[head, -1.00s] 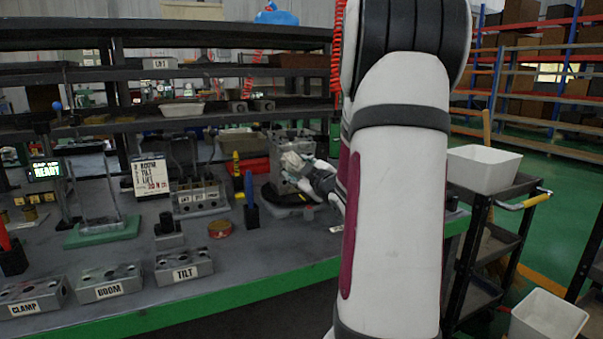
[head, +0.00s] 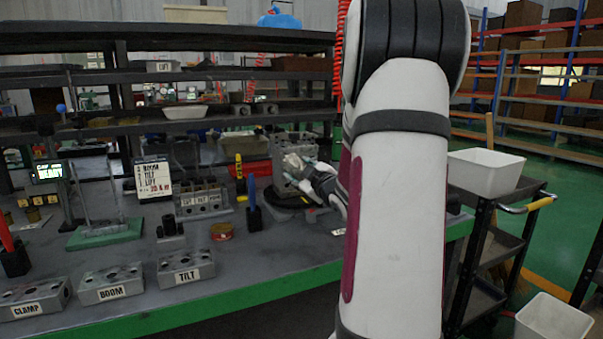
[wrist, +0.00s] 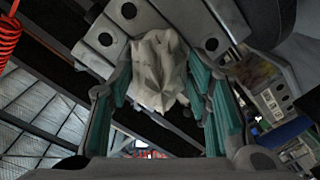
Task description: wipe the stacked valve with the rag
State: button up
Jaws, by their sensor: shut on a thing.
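A crumpled pale rag (wrist: 158,72) is pinched between the teal-lined fingers of my gripper (wrist: 165,95) in the wrist view. The rag also shows small in the head view (head: 293,162). The grey stacked valve (head: 281,146) stands at the back right of the bench. Its face with round dark ports (wrist: 117,26) fills the upper part of the wrist view, directly behind the rag. My gripper (head: 306,168) is in front of the stack on its right side, and the rag overlaps its face. Whether the rag touches the metal, I cannot tell. My arm hides the area to the right.
Blocks labelled CLAMP (head: 35,298), BOOM (head: 112,284) and TILT (head: 187,268) line the bench's front edge. A blue-handled tool (head: 252,190) in a black holder and a red tin (head: 221,231) stand left of the stack. A white order card (head: 153,180) stands further left. Shelves hang above.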

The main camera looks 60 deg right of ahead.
jog(key=shift+w+d, duration=0.3)
jog(key=shift+w, duration=0.2)
jog(key=shift+s+d, duration=0.1)
jog(key=shift+s+d, duration=0.55)
jog(key=shift+d, duration=0.25)
jog(key=shift+s+d, duration=0.5)
jog(key=shift+d, duration=0.25)
jog(key=shift+w, duration=0.1)
jog(key=shift+w+a+b, duration=0.5)
jog(key=shift+w+a, duration=0.1)
jog(key=shift+a, duration=0.2)
jog(key=shift+w+a+b, duration=0.45)
jog(key=shift+w+a, duration=0.15)
jog(key=shift+a, duration=0.15)
jog(key=shift+w+a+r, duration=0.1)
jog(key=shift+w+a, duration=0.1)
jog(key=shift+a, duration=0.05)
jog(key=shift+c, duration=0.5)
jog(key=b+v, duration=0.1)
jog(key=v, duration=0.5)
jog(key=shift+s+d+f, duration=0.15)
jog(key=shift+s+f, duration=0.05)
